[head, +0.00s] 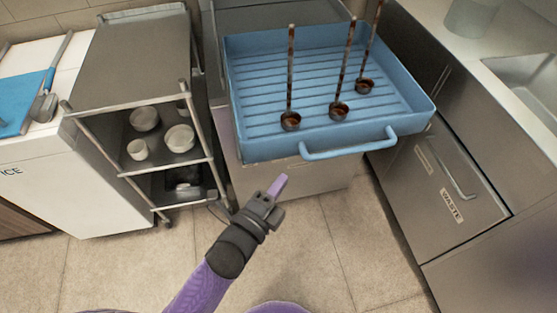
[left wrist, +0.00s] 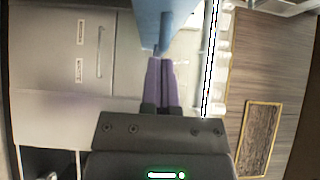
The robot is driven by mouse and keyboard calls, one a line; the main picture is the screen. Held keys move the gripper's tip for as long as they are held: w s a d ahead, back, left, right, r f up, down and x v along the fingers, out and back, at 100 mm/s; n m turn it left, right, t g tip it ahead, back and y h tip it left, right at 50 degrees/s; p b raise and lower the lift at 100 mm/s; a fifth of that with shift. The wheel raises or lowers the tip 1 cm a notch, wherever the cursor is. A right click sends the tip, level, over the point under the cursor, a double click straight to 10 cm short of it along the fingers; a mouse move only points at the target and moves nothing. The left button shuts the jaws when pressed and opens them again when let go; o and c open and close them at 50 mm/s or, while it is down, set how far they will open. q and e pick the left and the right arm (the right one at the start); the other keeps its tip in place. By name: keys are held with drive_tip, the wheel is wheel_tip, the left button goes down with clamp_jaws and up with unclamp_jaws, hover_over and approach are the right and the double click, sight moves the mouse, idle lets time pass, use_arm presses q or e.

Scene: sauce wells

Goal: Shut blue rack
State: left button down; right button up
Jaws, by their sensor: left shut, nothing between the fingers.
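The blue rack (head: 320,75) is a shallow ribbed tray pulled out from its unit, with a bar handle (head: 348,148) on its front wall. Several long-handled ladles with dark sauce in their cups, one of them here (head: 290,122), stand in it. My left gripper (head: 279,184) is shut and empty, in front of and below the rack's front edge, left of the handle and apart from it in the head view. In the left wrist view its closed purple fingers (left wrist: 165,82) point toward a blue part of the rack (left wrist: 163,22). My right gripper is not in view.
A metal cart (head: 150,60) with white bowls stands to the left, beside a white ice unit (head: 60,185). A cabinet with a waste drawer (head: 452,200) and a sink counter are on the right. The tiled floor in front is clear.

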sight(289, 148)
use_arm(q)
drive_tip(key=w+b, duration=0.1)
drive_tip(key=w, duration=0.4)
drive_tip(key=shift+w+f, duration=0.1)
drive_tip(key=shift+w, duration=0.05)
drive_tip(key=shift+w+a, duration=0.1)
drive_tip(key=shift+w, duration=0.2)
drive_tip(key=shift+w, duration=0.1)
